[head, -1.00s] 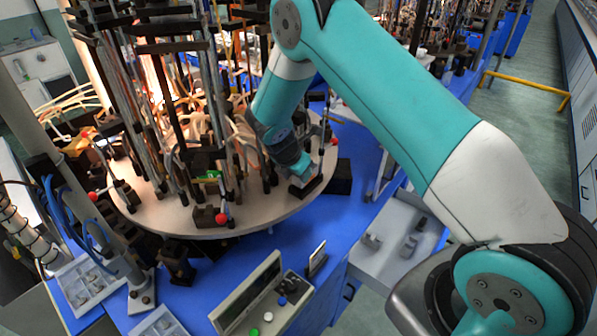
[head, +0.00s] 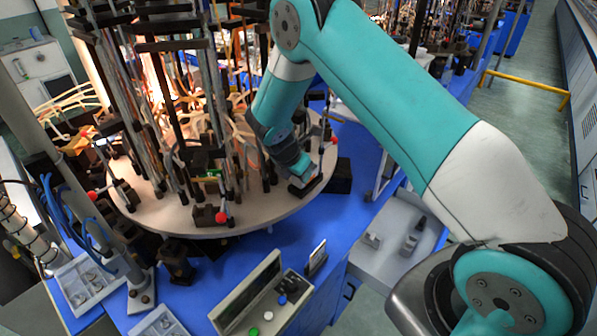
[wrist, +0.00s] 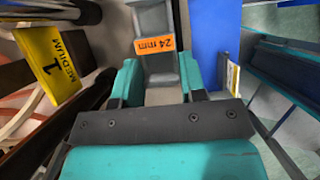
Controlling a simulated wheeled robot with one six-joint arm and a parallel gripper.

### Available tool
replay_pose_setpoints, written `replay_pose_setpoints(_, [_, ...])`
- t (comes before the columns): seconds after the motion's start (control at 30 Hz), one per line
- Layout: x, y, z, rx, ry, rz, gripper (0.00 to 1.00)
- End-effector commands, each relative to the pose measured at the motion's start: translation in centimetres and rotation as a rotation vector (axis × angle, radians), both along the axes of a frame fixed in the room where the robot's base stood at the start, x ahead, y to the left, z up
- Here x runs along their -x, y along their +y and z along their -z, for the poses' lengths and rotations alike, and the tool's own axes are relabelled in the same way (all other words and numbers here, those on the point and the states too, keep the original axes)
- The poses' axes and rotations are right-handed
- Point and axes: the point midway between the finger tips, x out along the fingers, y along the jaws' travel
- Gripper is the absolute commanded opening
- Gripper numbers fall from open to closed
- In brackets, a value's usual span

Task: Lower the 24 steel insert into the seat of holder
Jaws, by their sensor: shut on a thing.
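My gripper (wrist: 160,82) shows in the wrist view as two teal fingers closed on a grey steel insert (wrist: 158,64) with an orange "24 mm" label (wrist: 155,45). In the head view my gripper (head: 302,172) points down at the right front edge of the round table. A dark holder (head: 308,187) stands there, directly under and around the fingertips. The insert is hidden in the head view. The seat is hidden too, so I cannot tell how deep the insert sits.
A yellow "1 MEDIUM" sign (wrist: 58,66) stands left of the gripper in the wrist view. The round table (head: 255,214) carries tall rods and clamps, close to my arm's left. A control box (head: 247,297) and trays (head: 92,284) stand in front.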

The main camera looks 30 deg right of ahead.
Motion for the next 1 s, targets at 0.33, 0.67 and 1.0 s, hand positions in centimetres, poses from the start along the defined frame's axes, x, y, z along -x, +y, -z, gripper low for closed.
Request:
replay_pose_setpoints(0.33, [-0.06,-0.01,0.53,0.0,-0.002,0.0,0.1])
replay_pose_setpoints(0.67, [-0.07,0.0,0.97,0.0,-0.002,0.0,0.1])
replay_pose_setpoints(1.0, [-0.06,-0.01,0.98,0.0,-0.002,0.0,0.1])
